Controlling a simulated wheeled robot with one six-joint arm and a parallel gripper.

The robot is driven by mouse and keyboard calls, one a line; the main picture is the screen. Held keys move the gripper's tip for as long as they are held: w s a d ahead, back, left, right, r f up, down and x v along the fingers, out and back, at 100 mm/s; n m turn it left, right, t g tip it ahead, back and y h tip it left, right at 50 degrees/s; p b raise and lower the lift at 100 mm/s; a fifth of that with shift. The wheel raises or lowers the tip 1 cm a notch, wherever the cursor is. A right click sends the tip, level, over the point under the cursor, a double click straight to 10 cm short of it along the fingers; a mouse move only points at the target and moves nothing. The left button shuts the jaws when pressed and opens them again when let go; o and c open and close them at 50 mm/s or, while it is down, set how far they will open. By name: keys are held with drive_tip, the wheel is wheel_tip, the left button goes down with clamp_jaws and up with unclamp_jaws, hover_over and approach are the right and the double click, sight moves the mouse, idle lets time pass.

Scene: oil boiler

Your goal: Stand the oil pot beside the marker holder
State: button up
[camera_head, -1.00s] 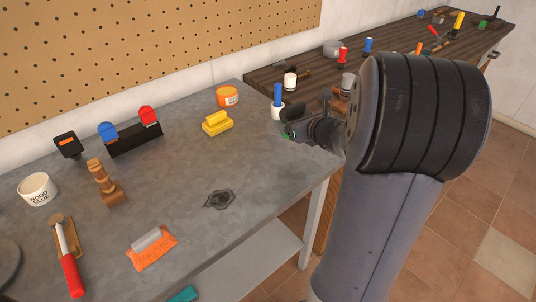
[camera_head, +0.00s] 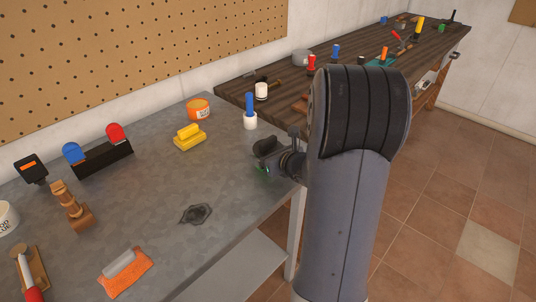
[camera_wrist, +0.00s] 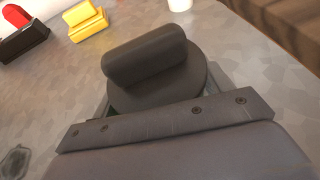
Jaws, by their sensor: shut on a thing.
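My gripper (camera_head: 270,162) is shut on a dark round thing with a thick cylinder across its top, which I take to be the oil pot (camera_wrist: 146,55). A little green shows at its lower edge. It is over the right part of the grey table; I cannot tell whether its base touches the top. A white cup with a blue stick upright in it, likely the marker holder (camera_head: 250,121), stands just beyond the gripper, apart from it. The cup's lower part also shows at the top of the wrist view (camera_wrist: 179,5).
A yellow block (camera_head: 190,138) and an orange tub (camera_head: 198,109) stand left of the white cup. A black stand (camera_head: 103,157) with blue and red pieces is farther left. A dark wooden bench (camera_head: 352,70) with several tools lies beyond. The grey table's middle is mostly clear.

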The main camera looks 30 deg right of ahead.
drive_tip(key=o, duration=2)
drive_tip(key=shift+f, duration=0.1)
drive_tip(key=shift+r, duration=0.2)
drive_tip(key=p+v, duration=0.1)
drive_tip(key=v, duration=1.1)
